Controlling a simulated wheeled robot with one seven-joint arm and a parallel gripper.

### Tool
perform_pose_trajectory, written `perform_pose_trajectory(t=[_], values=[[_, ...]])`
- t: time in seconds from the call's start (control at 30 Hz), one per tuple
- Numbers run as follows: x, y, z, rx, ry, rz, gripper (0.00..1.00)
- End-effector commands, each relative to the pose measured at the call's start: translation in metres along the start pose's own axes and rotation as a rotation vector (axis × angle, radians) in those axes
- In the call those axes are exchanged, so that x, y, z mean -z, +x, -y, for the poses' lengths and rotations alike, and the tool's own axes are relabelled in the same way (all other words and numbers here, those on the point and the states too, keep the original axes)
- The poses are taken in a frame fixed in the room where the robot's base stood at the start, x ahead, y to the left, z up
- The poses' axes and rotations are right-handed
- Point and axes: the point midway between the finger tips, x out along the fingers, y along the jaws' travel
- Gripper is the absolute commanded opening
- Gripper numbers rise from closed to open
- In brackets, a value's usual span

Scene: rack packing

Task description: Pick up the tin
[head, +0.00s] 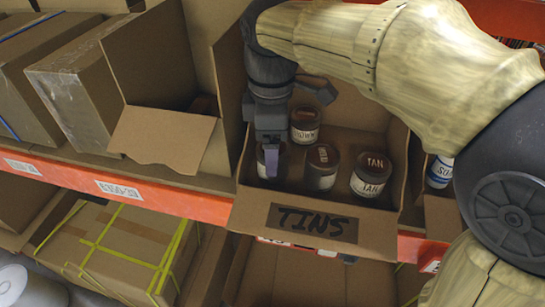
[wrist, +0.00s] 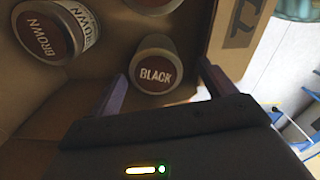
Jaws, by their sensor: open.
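The cardboard box marked TINS (head: 247,212) stands on the shelf with several dark-lidded tins in it. My gripper (head: 270,160) reaches down into its left front part, fingers open and empty. In the wrist view, my gripper (wrist: 162,72) has its fingers on either side of a tin with a dark red lid reading BLACK (wrist: 155,63). In the head view the front left tin (head: 261,171) is partly hidden behind my finger. The middle tin (head: 322,170), the TAN tin (head: 371,175) and a back tin (head: 304,124) stand to the right. A BROWN tin (wrist: 52,35) shows in the wrist view.
The orange shelf edge (head: 160,198) runs along the front. An open carton (head: 160,137) stands left of the tins box, and closed cartons (head: 75,92) stand further left. A white bottle with blue lettering (head: 440,172) is at the right. The box walls are close to my gripper.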

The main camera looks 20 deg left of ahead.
Motion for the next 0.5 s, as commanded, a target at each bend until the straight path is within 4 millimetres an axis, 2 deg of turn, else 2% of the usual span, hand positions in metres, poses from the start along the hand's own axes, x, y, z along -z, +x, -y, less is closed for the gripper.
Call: perform_pose_trajectory(t=[0.23,0.5], values=[[-0.001,0.006,-0.001,0.003,0.0,0.001,0.83],[-0.002,0.042,-0.004,0.004,-0.001,0.002,0.83]])
